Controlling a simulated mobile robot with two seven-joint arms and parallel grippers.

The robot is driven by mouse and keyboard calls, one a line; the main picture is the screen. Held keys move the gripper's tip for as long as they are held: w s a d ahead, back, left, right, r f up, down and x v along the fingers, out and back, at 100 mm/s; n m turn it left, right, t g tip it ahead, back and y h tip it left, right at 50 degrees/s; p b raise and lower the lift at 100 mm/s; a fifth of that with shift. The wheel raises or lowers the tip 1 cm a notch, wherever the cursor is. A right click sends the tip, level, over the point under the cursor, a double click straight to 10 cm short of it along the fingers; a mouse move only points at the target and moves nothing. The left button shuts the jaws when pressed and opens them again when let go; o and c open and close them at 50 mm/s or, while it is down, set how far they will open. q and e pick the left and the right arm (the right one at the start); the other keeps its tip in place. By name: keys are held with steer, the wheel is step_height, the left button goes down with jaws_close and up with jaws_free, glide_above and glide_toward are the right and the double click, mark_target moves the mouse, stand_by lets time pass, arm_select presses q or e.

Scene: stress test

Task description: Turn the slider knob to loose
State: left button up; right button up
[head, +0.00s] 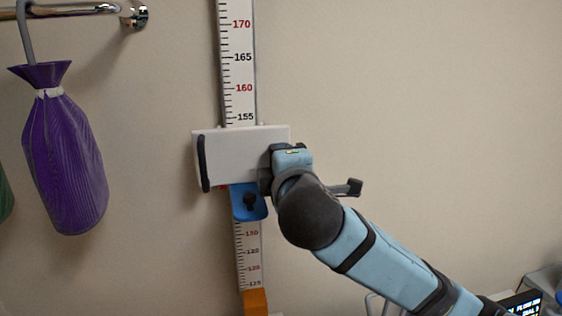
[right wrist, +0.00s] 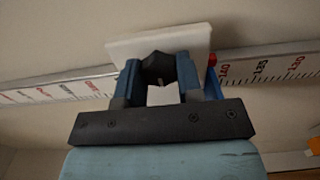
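The height rule (head: 238,60) runs up the wall with a white slider block (head: 240,152) across it. Below the block is a blue bracket (head: 244,212) with a small black knob (head: 249,199). My right gripper (head: 268,182) is at the block's lower right, its fingertips largely hidden by my own arm. In the right wrist view its two blue fingers (right wrist: 160,78) stand apart, with a dark, angular knob-like part (right wrist: 158,66) between them in front of the white block (right wrist: 160,42). I cannot tell whether they grip it. My left gripper is not in view.
A purple bag (head: 65,155) hangs from a metal rail (head: 75,10) at the left. An orange block (head: 255,302) sits low on the rule. A device with a lit display (head: 522,303) is at the lower right. The wall right of the rule is bare.

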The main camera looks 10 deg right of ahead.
steer(key=o, duration=0.4)
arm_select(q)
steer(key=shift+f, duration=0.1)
arm_select(e)
steer(key=shift+s, duration=0.1)
arm_select(q)
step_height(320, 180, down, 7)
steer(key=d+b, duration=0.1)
steer(key=b, duration=0.8)
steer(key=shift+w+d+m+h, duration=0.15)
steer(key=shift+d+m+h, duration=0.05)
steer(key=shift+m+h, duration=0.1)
arm_select(e)
steer(key=s, duration=1.3)
steer(key=shift+s, duration=0.35)
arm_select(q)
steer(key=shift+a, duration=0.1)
